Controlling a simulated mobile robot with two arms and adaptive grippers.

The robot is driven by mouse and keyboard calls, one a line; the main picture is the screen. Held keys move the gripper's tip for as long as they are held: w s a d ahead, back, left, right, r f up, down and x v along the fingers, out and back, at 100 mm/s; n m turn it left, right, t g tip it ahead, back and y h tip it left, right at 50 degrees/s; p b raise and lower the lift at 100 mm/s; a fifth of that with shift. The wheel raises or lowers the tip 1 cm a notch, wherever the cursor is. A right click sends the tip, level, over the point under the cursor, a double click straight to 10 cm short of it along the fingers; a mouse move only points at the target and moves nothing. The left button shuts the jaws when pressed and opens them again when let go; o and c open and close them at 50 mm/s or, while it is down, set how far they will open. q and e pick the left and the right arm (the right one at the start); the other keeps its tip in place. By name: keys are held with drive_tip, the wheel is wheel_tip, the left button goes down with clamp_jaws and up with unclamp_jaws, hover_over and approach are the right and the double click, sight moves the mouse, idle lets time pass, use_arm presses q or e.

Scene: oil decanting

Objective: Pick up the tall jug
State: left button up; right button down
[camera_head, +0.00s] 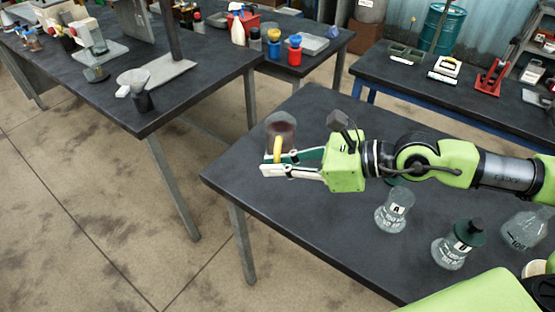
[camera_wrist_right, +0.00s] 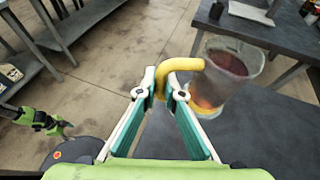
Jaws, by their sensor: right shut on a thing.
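The tall jug (camera_head: 284,128) is a clear vessel with dark reddish-brown liquid and a yellow handle. It is at the back left part of the near dark table (camera_head: 320,220). My right gripper (camera_head: 276,160) comes from the right and is shut on the yellow handle; the right wrist view shows its fingers (camera_wrist_right: 164,88) on either side of the handle, with the jug (camera_wrist_right: 222,75) just beyond. The fingers hide the jug's lower part in the head view, so I cannot tell whether its base touches the table. A green and black arm part, likely my left gripper (camera_wrist_right: 58,128), shows small in the right wrist view.
On the near table stand a glass flask marked A (camera_head: 394,212), a dark-topped flask (camera_head: 458,246) and another clear flask (camera_head: 526,228). A funnel in a dark holder (camera_head: 142,98) stands on the left table. The near table's front left is bare.

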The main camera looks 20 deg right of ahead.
drive_tip(key=shift+s+a+r, duration=0.15)
drive_tip(key=shift+s+r, duration=0.05)
drive_tip(key=shift+s, duration=0.15)
drive_tip(key=shift+s, duration=0.15)
drive_tip(key=shift+a, duration=0.1)
idle(0.4)
